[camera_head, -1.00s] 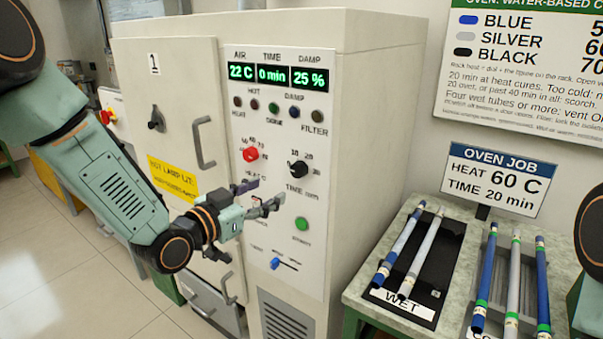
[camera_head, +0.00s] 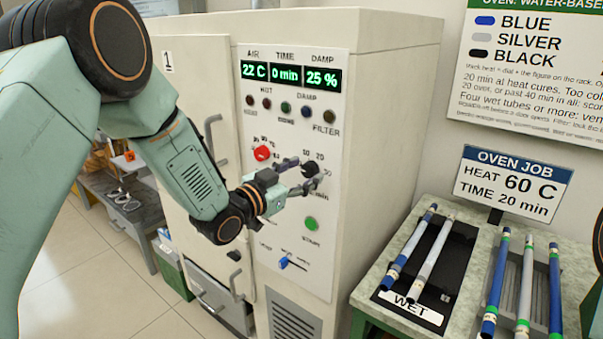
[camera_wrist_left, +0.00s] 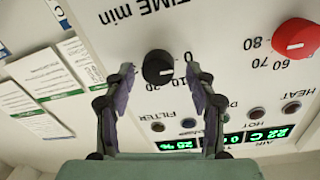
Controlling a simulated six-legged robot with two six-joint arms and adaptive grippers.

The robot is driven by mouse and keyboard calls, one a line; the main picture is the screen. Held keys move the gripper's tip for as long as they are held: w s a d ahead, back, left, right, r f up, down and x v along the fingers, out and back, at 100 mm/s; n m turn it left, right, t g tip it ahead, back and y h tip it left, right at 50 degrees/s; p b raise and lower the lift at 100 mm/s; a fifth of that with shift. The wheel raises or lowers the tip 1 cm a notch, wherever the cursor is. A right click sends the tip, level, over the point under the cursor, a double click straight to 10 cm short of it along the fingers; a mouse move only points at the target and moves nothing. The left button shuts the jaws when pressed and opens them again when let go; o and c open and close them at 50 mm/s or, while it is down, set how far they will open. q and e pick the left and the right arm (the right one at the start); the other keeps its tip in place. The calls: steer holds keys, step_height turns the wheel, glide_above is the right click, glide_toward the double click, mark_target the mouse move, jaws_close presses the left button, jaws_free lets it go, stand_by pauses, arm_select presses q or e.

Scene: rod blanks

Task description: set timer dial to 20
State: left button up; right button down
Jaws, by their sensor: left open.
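The black timer dial (camera_head: 310,169) is on the oven's white control panel, under the display, which reads 22 C, 0 min and 25 %. My left gripper (camera_head: 304,174) is open at the dial. In the left wrist view, which looks upside down, the dial (camera_wrist_left: 158,67) lies between the spread fingertips (camera_wrist_left: 160,73). I see no clear contact between fingers and dial. The numbers 0 and 10 show beside it. A pale mark is on the dial, but its exact direction is hard to tell. My right gripper is out of view.
The red heat dial (camera_head: 262,153) is left of the timer dial. A green button (camera_head: 311,223) and a blue slider (camera_head: 284,263) sit below. A sign (camera_head: 513,187) reads heat 60 C, time 20 min. Rods lie on a table at the right.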

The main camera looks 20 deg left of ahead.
arm_select(q)
steer(key=shift+s+d+r, duration=0.15)
steer(key=shift+s, duration=0.05)
steer(key=shift+c, duration=0.8)
steer(key=shift+w, duration=0.15)
steer(key=c, duration=1)
